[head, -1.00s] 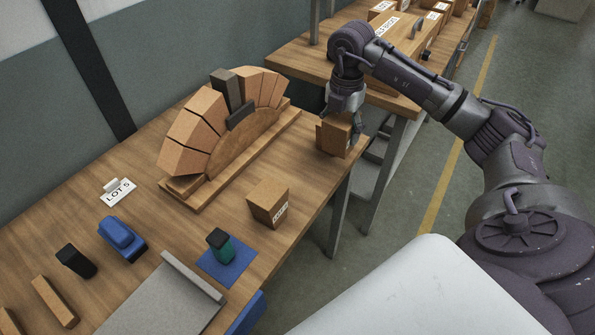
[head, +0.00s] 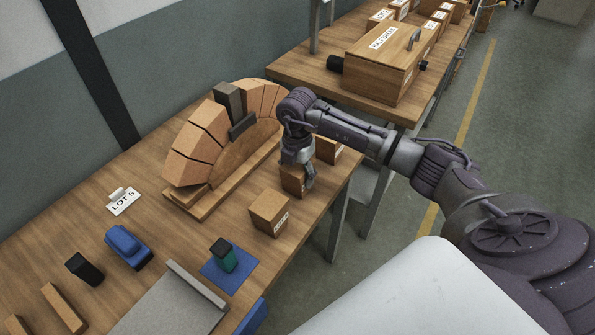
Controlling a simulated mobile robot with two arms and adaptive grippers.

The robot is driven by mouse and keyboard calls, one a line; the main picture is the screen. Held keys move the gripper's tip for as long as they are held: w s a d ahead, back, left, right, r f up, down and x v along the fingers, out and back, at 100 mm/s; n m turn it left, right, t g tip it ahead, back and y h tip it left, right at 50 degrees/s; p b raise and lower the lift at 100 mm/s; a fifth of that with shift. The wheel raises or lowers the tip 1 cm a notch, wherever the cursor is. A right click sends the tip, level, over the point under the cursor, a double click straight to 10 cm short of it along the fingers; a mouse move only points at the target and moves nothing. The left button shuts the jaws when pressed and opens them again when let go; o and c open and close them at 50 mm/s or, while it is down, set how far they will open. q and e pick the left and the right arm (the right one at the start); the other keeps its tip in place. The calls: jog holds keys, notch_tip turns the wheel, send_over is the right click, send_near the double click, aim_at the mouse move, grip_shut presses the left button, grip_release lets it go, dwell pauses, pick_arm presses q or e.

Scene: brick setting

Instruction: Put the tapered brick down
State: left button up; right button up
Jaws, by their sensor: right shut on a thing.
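My right gripper (head: 297,176) is shut on a tan tapered brick (head: 292,183), partly hidden by the fingers. The held brick is low over the wooden bench, between the arch and the bench's right edge. I cannot tell whether its underside touches the bench top. Another tan brick (head: 328,151) stands just behind it, partly hidden by my arm. A labelled tan brick (head: 268,211) stands in front of it, apart from it. My left gripper is not in view.
A brick arch (head: 200,140) on a wooden form stands left of the gripper. A LOT 5 card (head: 123,201), a blue tool (head: 128,247), a green-and-black item (head: 223,254) and a grey board (head: 170,305) lie nearer. A wooden box (head: 385,62) stands on the far bench.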

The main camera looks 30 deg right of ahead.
jog(key=shift+f, duration=0.1)
jog(key=o, duration=1.4)
jog(key=shift+r, duration=0.3)
notch_tip(320, 180, up, 12)
jog(key=shift+f+b, duration=0.1)
jog(key=shift+b, duration=0.9)
jog(key=shift+s+f, duration=0.1)
